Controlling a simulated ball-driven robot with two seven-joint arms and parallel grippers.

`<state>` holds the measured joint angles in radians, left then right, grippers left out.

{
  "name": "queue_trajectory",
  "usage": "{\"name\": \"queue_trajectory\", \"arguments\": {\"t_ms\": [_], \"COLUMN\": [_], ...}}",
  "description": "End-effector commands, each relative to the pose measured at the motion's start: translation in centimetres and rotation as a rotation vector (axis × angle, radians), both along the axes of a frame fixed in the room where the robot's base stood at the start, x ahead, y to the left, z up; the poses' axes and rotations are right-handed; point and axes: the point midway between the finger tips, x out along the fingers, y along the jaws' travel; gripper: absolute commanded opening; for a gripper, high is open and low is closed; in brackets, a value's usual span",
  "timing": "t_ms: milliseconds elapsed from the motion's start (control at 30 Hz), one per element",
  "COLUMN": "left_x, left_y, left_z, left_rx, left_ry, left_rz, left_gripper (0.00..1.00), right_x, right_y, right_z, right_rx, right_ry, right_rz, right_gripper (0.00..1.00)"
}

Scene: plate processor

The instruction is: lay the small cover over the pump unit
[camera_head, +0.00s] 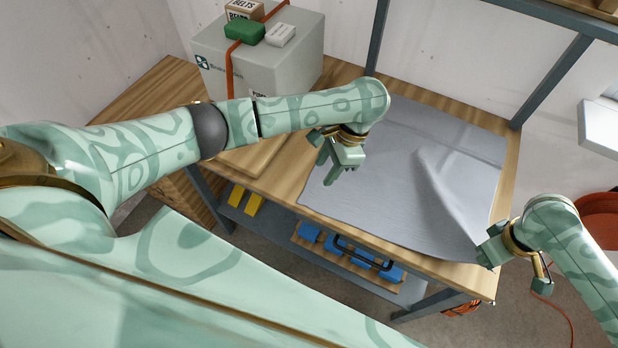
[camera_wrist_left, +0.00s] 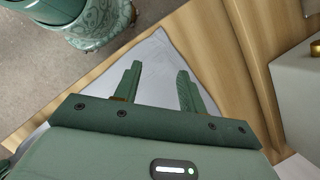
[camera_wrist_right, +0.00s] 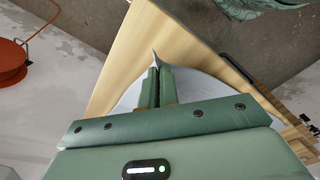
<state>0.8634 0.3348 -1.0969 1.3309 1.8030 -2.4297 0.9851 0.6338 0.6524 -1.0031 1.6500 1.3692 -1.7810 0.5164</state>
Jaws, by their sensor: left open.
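The small cover (camera_head: 410,165) is a grey cloth spread on the bench, with a raised fold running to its near right corner. My right gripper (camera_head: 489,258) is at that corner by the bench's front edge. In the right wrist view its fingers (camera_wrist_right: 157,72) are closed together, with a grey tip of cloth sticking out between them. My left gripper (camera_head: 333,168) is open and empty over the cloth's left part; the left wrist view shows cloth (camera_wrist_left: 153,72) between its spread fingers. The pump unit appears to be the large grey box (camera_head: 290,65) at the back left, its label partly hidden.
A green item (camera_head: 245,32), a white item (camera_head: 281,35) and a box marked BELTS (camera_head: 245,9) sit on the grey box, with an orange strap around it. A wooden board (camera_head: 250,160) lies before it. Metal posts (camera_head: 550,80) rise behind the bench.

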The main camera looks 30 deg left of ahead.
Motion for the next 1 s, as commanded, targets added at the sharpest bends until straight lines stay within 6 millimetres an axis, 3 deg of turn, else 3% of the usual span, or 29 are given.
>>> {"name": "queue_trajectory", "arguments": {"t_ms": [600,1000], "left_x": [-2.1,-2.4], "left_y": [2.1,2.3], "left_z": [-8.1,-9.2], "left_rx": [0.004,0.003], "left_ry": [-0.003,-0.004], "left_rz": [0.008,0.008], "left_gripper": [0.41,0.41], "right_x": [0.0,0.0], "right_y": [0.0,0.0], "right_z": [0.0,0.0], "right_rx": [0.0,0.0], "right_ry": [0.0,0.0], "right_rz": [0.0,0.0], "right_gripper": [0.0,0.0]}}
